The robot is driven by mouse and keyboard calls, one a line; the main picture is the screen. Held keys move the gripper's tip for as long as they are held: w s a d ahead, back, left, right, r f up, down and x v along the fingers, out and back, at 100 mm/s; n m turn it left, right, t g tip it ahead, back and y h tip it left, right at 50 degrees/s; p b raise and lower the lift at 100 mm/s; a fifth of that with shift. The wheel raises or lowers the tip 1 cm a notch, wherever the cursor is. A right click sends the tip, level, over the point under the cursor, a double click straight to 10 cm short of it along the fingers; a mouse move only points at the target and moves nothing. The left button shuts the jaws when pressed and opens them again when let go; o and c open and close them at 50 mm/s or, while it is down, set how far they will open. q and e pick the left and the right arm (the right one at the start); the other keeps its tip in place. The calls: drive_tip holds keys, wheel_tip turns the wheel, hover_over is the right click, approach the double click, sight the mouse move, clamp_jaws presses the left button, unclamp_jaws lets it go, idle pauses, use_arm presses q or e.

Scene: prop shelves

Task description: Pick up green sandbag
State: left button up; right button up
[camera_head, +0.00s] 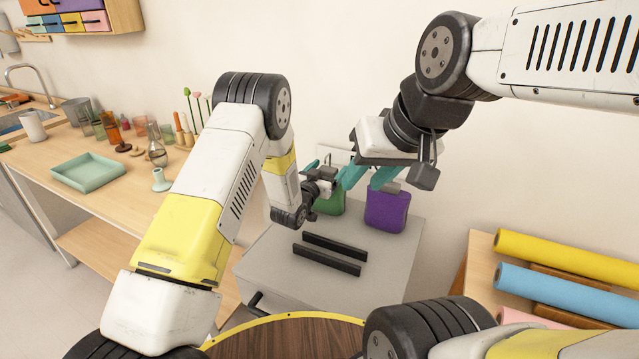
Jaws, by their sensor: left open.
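The green sandbag (330,204) stands upright at the back of a grey cabinet top, partly hidden behind my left gripper. My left gripper (320,168) is at the green bag's upper part; one teal finger shows clearly, and the jaws are open. I cannot tell whether it touches the bag. My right gripper (362,183) comes from the upper right. Its two teal fingers are apart and empty, pointing down between the green bag and a purple sandbag (386,212), close to the purple bag's top.
The grey cabinet (370,285) carries two black bars (327,260) in front of the bags. A wooden table at left holds a teal tray (88,172) and several bottles. Yellow and blue rolls (560,290) lie at right. The wall is close behind the bags.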

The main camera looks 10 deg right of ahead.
use_arm(q)
drive_tip(key=shift+x, duration=1.25)
clamp_jaws()
drive_tip(key=shift+r, duration=0.25)
